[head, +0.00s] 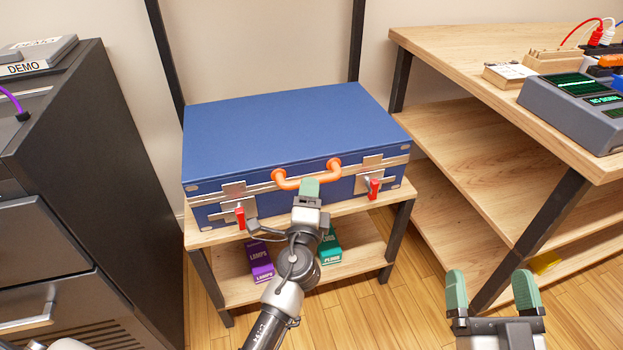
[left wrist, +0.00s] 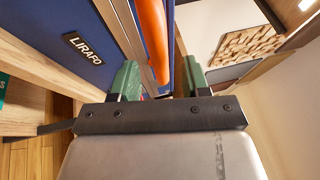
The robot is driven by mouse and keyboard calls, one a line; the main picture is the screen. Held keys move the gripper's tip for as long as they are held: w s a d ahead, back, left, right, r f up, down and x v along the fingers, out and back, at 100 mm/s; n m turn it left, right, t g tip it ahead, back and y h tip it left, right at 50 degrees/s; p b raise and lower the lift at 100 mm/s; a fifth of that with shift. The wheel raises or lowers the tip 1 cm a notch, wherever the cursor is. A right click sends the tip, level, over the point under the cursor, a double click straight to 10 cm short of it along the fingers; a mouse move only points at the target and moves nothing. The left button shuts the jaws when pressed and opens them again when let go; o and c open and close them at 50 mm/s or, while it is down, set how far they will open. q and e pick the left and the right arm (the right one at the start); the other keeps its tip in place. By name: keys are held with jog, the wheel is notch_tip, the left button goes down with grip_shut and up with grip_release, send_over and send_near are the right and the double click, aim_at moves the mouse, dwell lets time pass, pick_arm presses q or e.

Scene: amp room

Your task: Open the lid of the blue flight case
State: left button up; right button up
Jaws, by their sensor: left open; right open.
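The blue flight case (head: 285,125) lies flat on a small wooden stand with its lid down. An orange handle (head: 291,183) is on its front, between two latches with red tabs, the left one (head: 240,217) and the right one (head: 374,189). The tabs hang downward. My left gripper (head: 309,188) is at the front of the case by the handle. In the left wrist view its open fingers (left wrist: 160,80) stand on either side of the orange handle (left wrist: 152,38), not closed on it. My right gripper (head: 491,290) is open and empty, low at right, away from the case.
The wooden stand (head: 345,208) holds a purple box (head: 260,262) and a green box (head: 329,247) on its lower shelf. A dark cabinet (head: 95,150) stands close on the left. A wooden workbench (head: 470,50) with devices stands on the right. A wall is behind.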

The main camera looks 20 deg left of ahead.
pick_arm(q)
jog(key=shift+x, duration=1.85)
grip_shut()
